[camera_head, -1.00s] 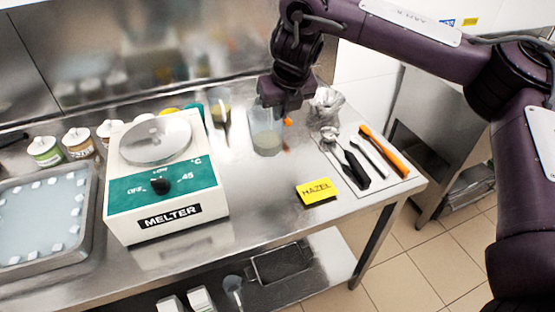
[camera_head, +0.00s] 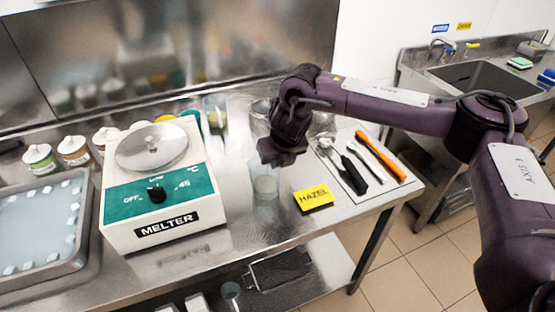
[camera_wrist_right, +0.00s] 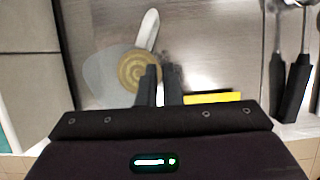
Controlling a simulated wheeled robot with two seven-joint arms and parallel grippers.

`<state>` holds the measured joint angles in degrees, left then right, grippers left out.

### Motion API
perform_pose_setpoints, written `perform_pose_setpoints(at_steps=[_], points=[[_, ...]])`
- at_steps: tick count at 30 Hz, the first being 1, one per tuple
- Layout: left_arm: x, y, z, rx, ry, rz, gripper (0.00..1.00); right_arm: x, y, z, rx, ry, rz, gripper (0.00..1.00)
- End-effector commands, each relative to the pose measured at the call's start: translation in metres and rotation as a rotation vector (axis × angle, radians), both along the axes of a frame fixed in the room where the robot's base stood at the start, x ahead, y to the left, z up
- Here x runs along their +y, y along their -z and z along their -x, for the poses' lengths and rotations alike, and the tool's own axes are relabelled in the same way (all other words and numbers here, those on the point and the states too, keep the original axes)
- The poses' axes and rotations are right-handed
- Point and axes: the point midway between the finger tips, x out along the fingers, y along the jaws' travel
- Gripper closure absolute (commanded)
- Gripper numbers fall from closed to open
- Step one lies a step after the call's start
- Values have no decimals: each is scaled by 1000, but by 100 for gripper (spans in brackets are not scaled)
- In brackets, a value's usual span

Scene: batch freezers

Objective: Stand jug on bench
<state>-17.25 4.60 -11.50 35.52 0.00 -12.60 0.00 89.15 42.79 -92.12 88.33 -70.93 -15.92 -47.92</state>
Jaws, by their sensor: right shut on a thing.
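A clear jug (camera_head: 265,186) with pale contents is at my right gripper (camera_head: 282,158), between the melter and the yellow HAZEL block. My right gripper points down, shut on the jug's upper part, which it partly hides in the head view. In the right wrist view the jug (camera_wrist_right: 105,75) is seen from above around a tan disc, next to the two close fingers (camera_wrist_right: 160,82). The jug looks roughly upright. I cannot tell whether its base touches the steel bench (camera_head: 215,262). My left gripper is out of view.
The white melter (camera_head: 140,222) stands left of the jug, the HAZEL block (camera_head: 313,197) to its right. A clear beaker (camera_head: 215,110) and a shiny container (camera_head: 260,112) stand behind. Tools (camera_head: 380,155) lie at the right. A tray (camera_head: 45,235) sits far left.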

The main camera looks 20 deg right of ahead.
Motion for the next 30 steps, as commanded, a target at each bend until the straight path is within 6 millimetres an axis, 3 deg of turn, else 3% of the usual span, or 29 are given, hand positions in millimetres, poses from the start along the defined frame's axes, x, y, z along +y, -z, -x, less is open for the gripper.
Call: perform_pose_setpoints(at_steps=[4, 5, 9, 20, 25, 30], points=[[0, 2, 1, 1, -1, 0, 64, 0, 1, 0, 0, 0, -1, 100], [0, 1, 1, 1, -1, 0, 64, 0, 1, 0, 0, 0, 0, 91], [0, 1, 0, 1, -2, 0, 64, 0, 1, 0, 1, -1, 0, 72], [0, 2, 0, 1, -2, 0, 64, 0, -4, 1, 0, -1, -1, 72], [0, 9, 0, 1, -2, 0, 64, 0, -26, 11, -4, -3, 0, 72], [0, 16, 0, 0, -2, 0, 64, 0, -64, 25, -6, -3, -1, 72]])
